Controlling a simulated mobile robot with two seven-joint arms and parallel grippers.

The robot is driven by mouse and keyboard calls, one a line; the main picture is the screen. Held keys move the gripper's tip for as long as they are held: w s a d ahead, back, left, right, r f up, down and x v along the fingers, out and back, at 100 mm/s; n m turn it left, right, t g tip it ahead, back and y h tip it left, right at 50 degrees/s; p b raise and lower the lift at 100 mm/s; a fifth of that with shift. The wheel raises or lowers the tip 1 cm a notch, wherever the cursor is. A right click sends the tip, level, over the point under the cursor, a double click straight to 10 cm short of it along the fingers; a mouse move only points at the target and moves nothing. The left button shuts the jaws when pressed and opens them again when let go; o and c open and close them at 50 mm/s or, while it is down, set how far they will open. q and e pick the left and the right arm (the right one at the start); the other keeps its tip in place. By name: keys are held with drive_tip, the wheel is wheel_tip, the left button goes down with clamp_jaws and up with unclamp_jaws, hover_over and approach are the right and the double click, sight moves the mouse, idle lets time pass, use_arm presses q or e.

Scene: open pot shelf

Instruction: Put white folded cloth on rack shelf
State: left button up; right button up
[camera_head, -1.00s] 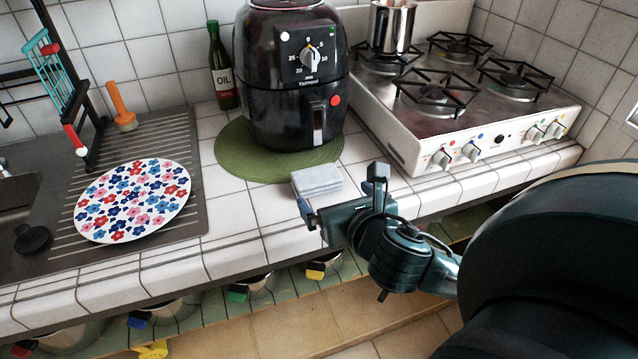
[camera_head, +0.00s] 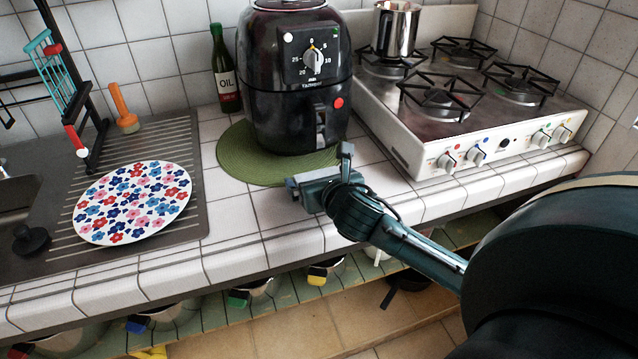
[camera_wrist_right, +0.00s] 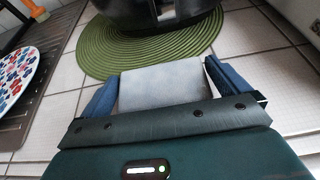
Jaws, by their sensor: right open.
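The white folded cloth (camera_wrist_right: 162,84) lies on the tiled counter at the front edge of the green round mat. In the right wrist view it is between the two blue fingers of my right gripper (camera_wrist_right: 161,76). The fingers stand apart, one on each side of the cloth; I cannot tell whether they touch it. In the head view my right gripper (camera_head: 318,172) hides most or all of the cloth. A green shelf (camera_head: 220,312) shows below the counter, with several pots under the counter's front edge. My left gripper is out of view.
The black air fryer (camera_head: 295,85) stands on the green mat (camera_head: 238,160) just behind the gripper. The gas stove (camera_head: 425,140) is to the right. A flowered plate (camera_head: 132,203) lies on the drainboard at left. An oil bottle (camera_head: 223,75) stands at the back.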

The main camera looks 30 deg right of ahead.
drive_tip(key=shift+c, duration=0.3)
drive_tip(key=c, duration=0.7)
